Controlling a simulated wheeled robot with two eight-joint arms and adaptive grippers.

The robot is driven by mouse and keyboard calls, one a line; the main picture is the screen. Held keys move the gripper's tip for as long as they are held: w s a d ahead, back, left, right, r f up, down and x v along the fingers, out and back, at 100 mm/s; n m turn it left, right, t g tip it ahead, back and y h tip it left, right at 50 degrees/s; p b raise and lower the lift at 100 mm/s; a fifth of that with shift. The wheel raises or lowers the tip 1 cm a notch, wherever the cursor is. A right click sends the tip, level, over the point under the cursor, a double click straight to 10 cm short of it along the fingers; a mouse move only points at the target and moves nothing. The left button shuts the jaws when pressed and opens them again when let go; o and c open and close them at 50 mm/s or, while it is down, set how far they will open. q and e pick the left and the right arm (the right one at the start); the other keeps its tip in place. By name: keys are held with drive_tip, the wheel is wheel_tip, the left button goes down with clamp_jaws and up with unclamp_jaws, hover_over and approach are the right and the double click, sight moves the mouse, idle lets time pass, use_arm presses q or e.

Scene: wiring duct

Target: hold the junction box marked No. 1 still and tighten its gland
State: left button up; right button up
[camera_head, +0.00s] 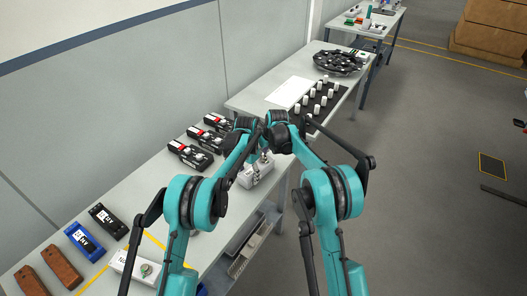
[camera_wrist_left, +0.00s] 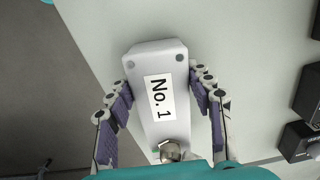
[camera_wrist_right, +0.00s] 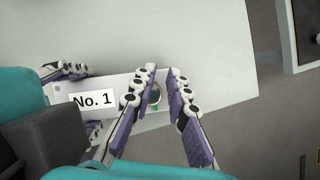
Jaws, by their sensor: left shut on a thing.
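The pale grey junction box marked No. 1 (camera_wrist_left: 150,65) lies on the bench; it also shows in the head view (camera_head: 258,177) and the right wrist view (camera_wrist_right: 122,86). My left gripper (camera_wrist_left: 162,80) is shut across the box, one finger against each long side. The metal gland (camera_wrist_left: 170,150) sits at one end of the box. My right gripper (camera_wrist_right: 160,70) is over that end, its fingers spread apart on either side of the gland (camera_wrist_right: 155,97). The fingers look apart from the gland, though contact is hard to judge. In the head view my arms partly hide both grippers.
Another pale box with a gland (camera_head: 133,266) lies at the near left of the bench. Black-and-red devices (camera_head: 190,153) stand along the back. Blue, black and brown blocks (camera_head: 84,241) lie far left. White cylinders (camera_head: 320,103) stand on a black mat on the table beyond.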

drive_tip(key=n, duration=0.2)
drive_tip(key=a+n+g+y, duration=0.1)
drive_tip(key=n, duration=0.1)
drive_tip(key=shift+s+n, duration=0.15)
drive_tip(key=shift+n, duration=0.15)
drive_tip(key=n+g, duration=0.1)
drive_tip(key=n, duration=0.1)
drive_tip(key=n+g+y, duration=0.1)
drive_tip(key=n, duration=0.1)
drive_tip(key=shift+s+a+n, duration=0.1)
drive_tip(key=shift+a+n, duration=0.1)
drive_tip(key=shift+n, duration=0.2)
drive_tip(key=o, duration=0.5)
drive_tip(key=shift+o, duration=0.2)
drive_tip(key=v, duration=1.2)
drive_tip(key=shift+d, duration=0.25)
drive_tip(key=shift+f, duration=0.1)
wheel_tip(320, 180, up, 7)
